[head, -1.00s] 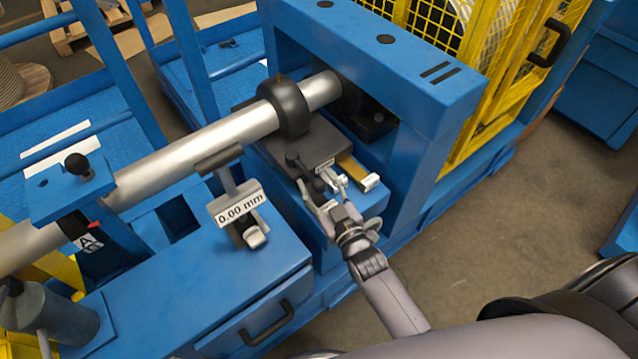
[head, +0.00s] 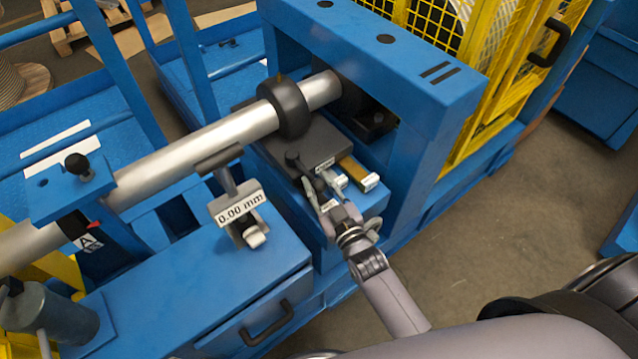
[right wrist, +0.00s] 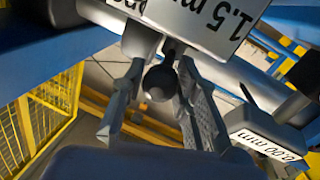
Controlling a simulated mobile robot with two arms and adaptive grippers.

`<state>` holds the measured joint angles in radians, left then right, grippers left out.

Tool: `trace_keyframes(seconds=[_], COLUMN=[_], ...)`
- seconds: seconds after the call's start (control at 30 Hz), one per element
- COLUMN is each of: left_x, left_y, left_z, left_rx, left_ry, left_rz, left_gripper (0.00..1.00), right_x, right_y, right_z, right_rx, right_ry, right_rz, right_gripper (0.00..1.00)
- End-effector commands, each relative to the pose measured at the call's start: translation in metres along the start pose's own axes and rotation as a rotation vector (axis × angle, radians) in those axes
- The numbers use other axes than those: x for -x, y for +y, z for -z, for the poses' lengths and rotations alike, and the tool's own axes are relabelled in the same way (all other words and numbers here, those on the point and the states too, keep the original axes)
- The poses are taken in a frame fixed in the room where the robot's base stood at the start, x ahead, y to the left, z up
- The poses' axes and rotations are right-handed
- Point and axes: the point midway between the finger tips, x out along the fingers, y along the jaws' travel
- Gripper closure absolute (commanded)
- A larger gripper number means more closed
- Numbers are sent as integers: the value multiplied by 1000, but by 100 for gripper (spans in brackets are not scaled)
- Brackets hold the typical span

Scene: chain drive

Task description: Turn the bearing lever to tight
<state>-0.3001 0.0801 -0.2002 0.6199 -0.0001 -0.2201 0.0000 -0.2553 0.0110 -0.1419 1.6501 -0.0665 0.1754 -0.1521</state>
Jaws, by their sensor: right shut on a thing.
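The bearing lever is dark, with its pivot end (head: 292,158) on the grey bearing block (head: 318,140) under the shaft. Its black ball knob (right wrist: 160,82) shows in the right wrist view between my right gripper's two fingers. My right gripper (head: 325,182) is shut on the lever beside the block's front edge; its fingers hide most of the lever in the head view. It also shows in the right wrist view (right wrist: 160,115). The writing on the block's small label is too small to read in the head view. My left gripper is not in view.
A steel shaft (head: 195,145) runs through a black ring (head: 290,108) above the block. A gauge labelled 0.00 mm (head: 238,207) stands left of my right gripper. A brass-coloured bar (head: 352,169) lies just right of it. A blue frame post (head: 405,165) rises further right.

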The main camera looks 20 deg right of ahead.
Motion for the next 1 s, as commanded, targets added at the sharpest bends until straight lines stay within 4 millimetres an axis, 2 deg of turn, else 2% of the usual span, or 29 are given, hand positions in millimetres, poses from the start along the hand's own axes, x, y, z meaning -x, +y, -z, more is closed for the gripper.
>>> trace_keyframes(seconds=[0.37, 0.67, 1.0], left_x=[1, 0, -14], left_y=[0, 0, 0], left_z=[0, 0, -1], left_rx=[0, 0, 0], left_ry=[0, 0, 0], left_rz=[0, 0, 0], left_gripper=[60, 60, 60], right_x=[-2, -8, -17], right_y=[3, 19, 36], right_z=[0, -3, -7], right_rx=[7, 11, 6], right_ry=[9, 42, 78], right_rz=[30, 184, 358], right_gripper=[100, 100, 100])
